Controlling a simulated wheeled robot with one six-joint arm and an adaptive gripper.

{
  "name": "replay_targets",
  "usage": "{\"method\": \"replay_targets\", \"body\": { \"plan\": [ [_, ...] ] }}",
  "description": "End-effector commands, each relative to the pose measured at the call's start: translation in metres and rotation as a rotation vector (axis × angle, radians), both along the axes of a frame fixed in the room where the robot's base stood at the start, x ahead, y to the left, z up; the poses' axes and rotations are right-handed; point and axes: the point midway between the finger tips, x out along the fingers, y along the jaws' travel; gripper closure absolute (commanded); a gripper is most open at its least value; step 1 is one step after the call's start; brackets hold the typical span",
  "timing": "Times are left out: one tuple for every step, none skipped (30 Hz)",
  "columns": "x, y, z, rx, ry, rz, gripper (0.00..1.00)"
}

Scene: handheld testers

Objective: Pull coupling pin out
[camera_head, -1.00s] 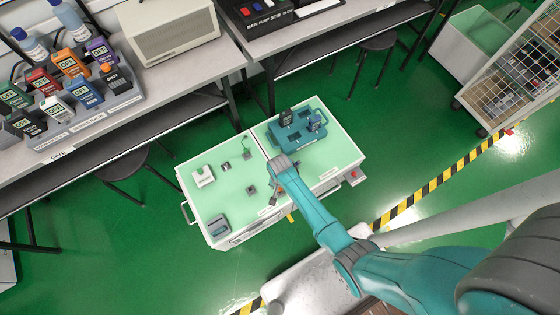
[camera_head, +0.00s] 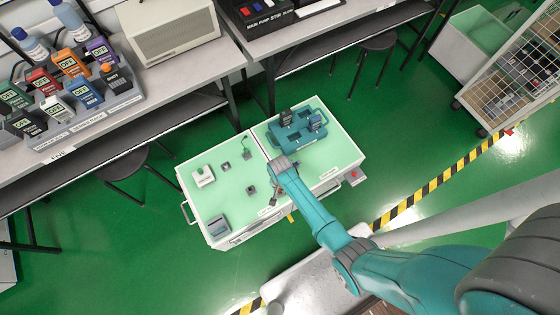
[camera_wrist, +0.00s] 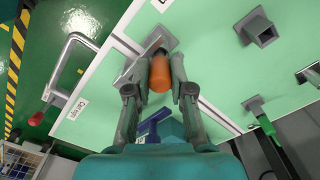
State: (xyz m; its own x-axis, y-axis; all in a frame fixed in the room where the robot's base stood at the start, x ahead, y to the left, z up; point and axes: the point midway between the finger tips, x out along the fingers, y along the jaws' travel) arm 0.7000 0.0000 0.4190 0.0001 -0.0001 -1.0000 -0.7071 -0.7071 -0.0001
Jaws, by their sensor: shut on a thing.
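The coupling pin's orange grip (camera_wrist: 160,73) is between the two fingers of my gripper (camera_wrist: 160,88) in the wrist view, and the fingers are shut on it. Just beyond the grip, a grey square-based fitting (camera_wrist: 168,35) sits on the pale green cart top. The dark end of the pin meets or overlaps this fitting; I cannot tell how deep it sits. In the head view my gripper (camera_head: 273,200) is low over the front middle of the cart (camera_head: 215,180), and the pin is not clear there.
Another grey square fitting (camera_wrist: 260,32) and a green-handled part (camera_wrist: 262,117) show in the wrist view. A teal block (camera_head: 290,130) stands on the cart's right half. A white box (camera_head: 204,175) and a grey holder (camera_head: 217,225) are on its left half. Benches stand behind.

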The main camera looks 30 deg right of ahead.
Motion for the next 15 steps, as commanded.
{"method": "replay_targets", "body": {
  "plan": [
    [0.000,0.000,0.000,0.000,0.000,0.000,1.00],
    [0.000,0.000,0.000,0.000,0.000,0.000,1.00],
    [0.000,0.000,0.001,0.000,0.000,0.000,1.00],
    [0.000,0.000,0.001,0.000,0.000,0.000,1.00],
    [0.000,0.000,0.002,0.000,0.000,0.000,1.00],
    [0.000,0.000,0.003,0.001,0.001,0.000,1.00],
    [0.000,0.000,0.004,0.000,0.001,0.000,1.00],
    [0.000,0.000,0.005,0.000,0.000,0.000,1.00],
    [0.000,0.000,0.007,0.000,0.000,0.000,1.00],
    [0.000,0.000,0.008,0.000,0.000,0.000,1.00],
    [0.000,0.000,0.009,0.000,-0.001,0.000,1.00],
    [0.000,0.000,0.010,0.000,0.000,0.000,1.00],
    [0.000,0.000,0.011,0.000,0.000,0.000,1.00],
    [0.000,0.000,0.012,0.000,0.000,0.000,1.00],
    [0.000,0.000,0.013,0.000,0.001,0.000,1.00]
  ]
}}
